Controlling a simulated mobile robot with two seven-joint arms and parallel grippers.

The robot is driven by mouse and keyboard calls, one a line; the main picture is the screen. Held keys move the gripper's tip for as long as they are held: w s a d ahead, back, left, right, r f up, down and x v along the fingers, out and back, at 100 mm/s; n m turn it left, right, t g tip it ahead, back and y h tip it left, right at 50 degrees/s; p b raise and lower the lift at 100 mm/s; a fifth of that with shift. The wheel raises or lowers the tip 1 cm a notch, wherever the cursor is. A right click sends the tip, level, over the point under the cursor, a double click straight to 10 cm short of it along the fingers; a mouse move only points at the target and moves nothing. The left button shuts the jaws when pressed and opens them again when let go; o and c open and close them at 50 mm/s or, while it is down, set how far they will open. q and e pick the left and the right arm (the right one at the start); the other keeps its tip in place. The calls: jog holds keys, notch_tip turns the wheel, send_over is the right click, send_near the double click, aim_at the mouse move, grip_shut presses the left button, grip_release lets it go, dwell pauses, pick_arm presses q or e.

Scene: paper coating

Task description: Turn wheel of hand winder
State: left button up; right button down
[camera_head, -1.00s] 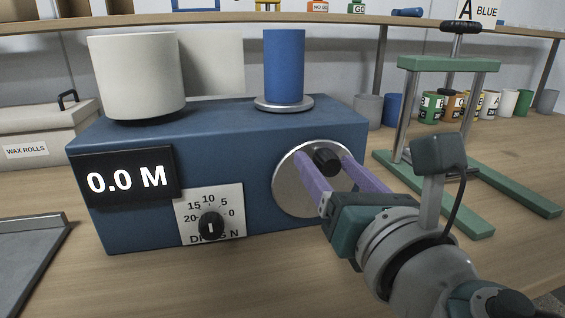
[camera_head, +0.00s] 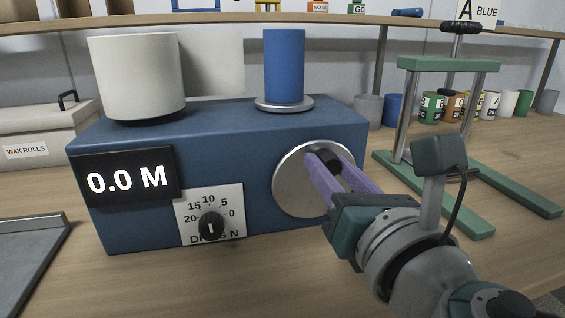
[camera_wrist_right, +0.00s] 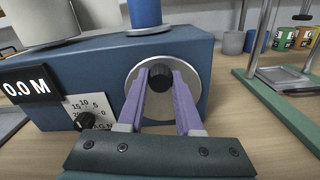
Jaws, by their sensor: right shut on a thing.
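The hand winder is a blue box (camera_head: 130,225) with a display reading 0.0 M and a dial below it. A cream roll (camera_head: 138,75) and a blue core (camera_head: 284,65) stand on top. Its silver wheel (camera_head: 292,186) with a black knob (camera_head: 327,160) is on the front face at the right; the wheel (camera_wrist_right: 135,82) and knob (camera_wrist_right: 159,76) also show in the right wrist view. My right gripper (camera_head: 325,165) has its purple fingers closed on both sides of the knob. The fingers hide part of the wheel. My left gripper is not in view.
A green press frame (camera_head: 450,65) stands to the right of the winder, close to my right arm. A wax rolls box (camera_head: 40,140) and a grey tray (camera_head: 28,255) are at the left. Several cups and cans line the back right. The table in front of the winder is clear.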

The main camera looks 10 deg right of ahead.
jog(key=d+f+m+b, duration=0.1)
jog(key=m+b, duration=0.1)
jog(key=m, duration=0.3)
jog(key=d+f+m+b, duration=0.1)
jog(key=d+m+b, duration=0.1)
jog(key=m, duration=0.3)
jog(key=d+f+m+b, duration=0.1)
jog(key=m+b, duration=0.1)
jog(key=m, duration=0.3)
jog(key=shift+d+f, duration=0.15)
jog(key=shift+f, duration=0.1)
jog(key=m, duration=0.1)
jog(key=f+m, duration=0.1)
jog(key=m, duration=0.1)
jog(key=shift+f+m+b, duration=0.25)
jog(key=shift+f+m, duration=0.15)
jog(key=shift+m, duration=0.65)
jog(key=shift+f+m+b, duration=0.2)
jog(key=shift+f+m, duration=0.15)
jog(key=shift+m, duration=0.7)
